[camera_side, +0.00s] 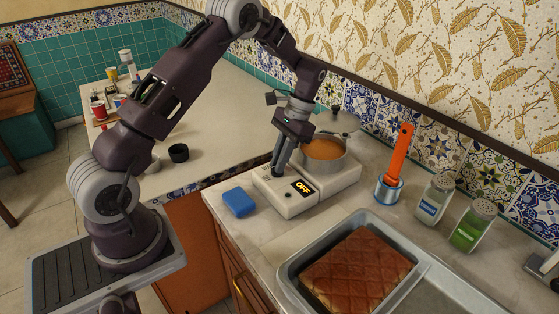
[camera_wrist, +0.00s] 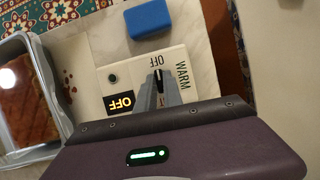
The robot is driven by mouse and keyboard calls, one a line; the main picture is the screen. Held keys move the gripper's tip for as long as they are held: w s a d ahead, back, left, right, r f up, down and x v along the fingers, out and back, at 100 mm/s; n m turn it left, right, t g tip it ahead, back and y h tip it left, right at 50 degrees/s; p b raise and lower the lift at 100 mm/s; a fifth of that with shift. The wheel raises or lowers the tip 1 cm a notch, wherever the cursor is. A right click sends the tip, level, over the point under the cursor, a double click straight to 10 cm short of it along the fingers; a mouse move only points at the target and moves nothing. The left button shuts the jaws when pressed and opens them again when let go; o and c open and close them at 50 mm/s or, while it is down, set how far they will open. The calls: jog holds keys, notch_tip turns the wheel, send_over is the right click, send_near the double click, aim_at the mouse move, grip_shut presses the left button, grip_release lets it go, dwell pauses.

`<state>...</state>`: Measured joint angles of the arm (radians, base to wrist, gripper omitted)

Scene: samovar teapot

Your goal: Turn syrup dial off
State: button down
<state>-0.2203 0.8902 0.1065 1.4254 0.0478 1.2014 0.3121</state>
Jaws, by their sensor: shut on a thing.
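The white warmer (camera_side: 335,181) stands on the counter with its dark display (camera_side: 303,188) reading OFF; the display also shows in the wrist view (camera_wrist: 120,103). My gripper (camera_side: 276,173) points down at the left end of the warmer, with its jaws shut on the syrup dial, mostly hidden there. In the wrist view my gripper (camera_wrist: 159,84) covers much of the dial (camera_wrist: 157,74). The dial's visible end lies by the printed OFF mark (camera_wrist: 160,61), with the WARM mark (camera_wrist: 183,76) to its right. A pot (camera_side: 323,166) of orange-brown syrup sits on the warmer.
A blue sponge (camera_side: 239,202) lies left of the warmer. An orange-handled tool (camera_side: 401,150) stands in a small tin (camera_side: 389,191) to the right, near two jars (camera_side: 434,198). A metal tray (camera_side: 419,258) with a scored brown pastry is in front. A small black cup (camera_side: 178,153) stands behind left.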

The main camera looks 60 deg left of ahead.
jog(key=shift+n, duration=0.3)
dwell(0.4)
jog(key=c, duration=1.5)
grip_release()
jog(key=shift+r, duration=0.1)
jog(key=v, duration=0.7)
